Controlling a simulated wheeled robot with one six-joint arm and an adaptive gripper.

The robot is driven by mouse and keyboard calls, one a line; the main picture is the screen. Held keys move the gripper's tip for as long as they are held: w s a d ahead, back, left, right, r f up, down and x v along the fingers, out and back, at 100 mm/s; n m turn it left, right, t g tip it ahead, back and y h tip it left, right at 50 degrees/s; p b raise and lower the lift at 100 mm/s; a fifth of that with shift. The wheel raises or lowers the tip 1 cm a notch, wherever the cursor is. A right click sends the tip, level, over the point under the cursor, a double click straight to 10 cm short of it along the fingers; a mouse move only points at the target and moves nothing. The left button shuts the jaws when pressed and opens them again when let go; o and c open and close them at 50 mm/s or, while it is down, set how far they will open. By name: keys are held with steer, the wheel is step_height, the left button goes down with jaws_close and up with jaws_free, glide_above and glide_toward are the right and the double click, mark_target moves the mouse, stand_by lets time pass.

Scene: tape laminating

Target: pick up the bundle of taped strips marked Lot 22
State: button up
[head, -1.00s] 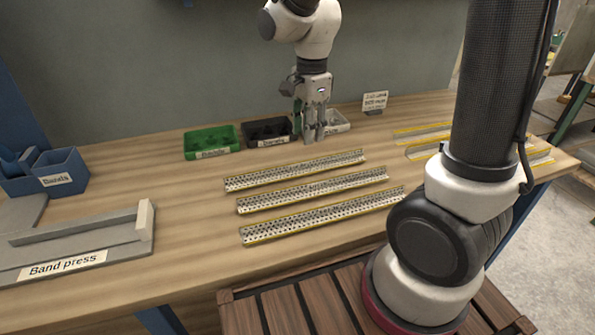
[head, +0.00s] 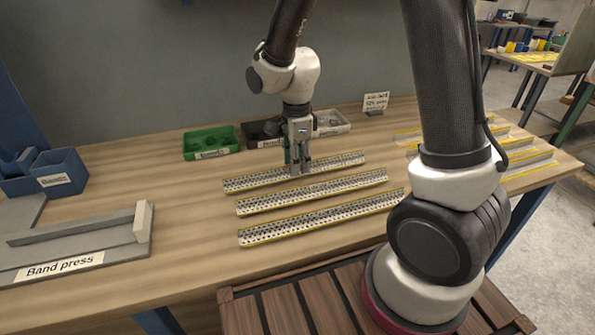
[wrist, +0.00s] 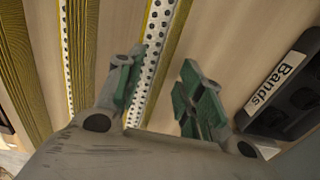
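Three long perforated metal strips with yellow edges lie side by side on the bench: a back strip (head: 338,163), a middle strip (head: 312,192) and a front strip (head: 322,217). I cannot read a Lot 22 mark on any of them. More yellow-edged strips (head: 528,162) lie at the right, partly hidden by my arm. My gripper (head: 298,170) points down at the back strip. In the wrist view my gripper (wrist: 160,85) has its green-padded fingers apart, with a perforated strip (wrist: 157,35) showing between and beyond them. Nothing is held.
A green bin (head: 211,143), a black bin (head: 262,136) and a grey bin (head: 330,123) stand behind the strips. A small sign (head: 376,101) stands to their right. The band press (head: 75,240) and blue bins (head: 60,176) are at left. Bench between press and strips is clear.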

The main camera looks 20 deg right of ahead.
jaws_close()
steer(key=shift+r, duration=0.1)
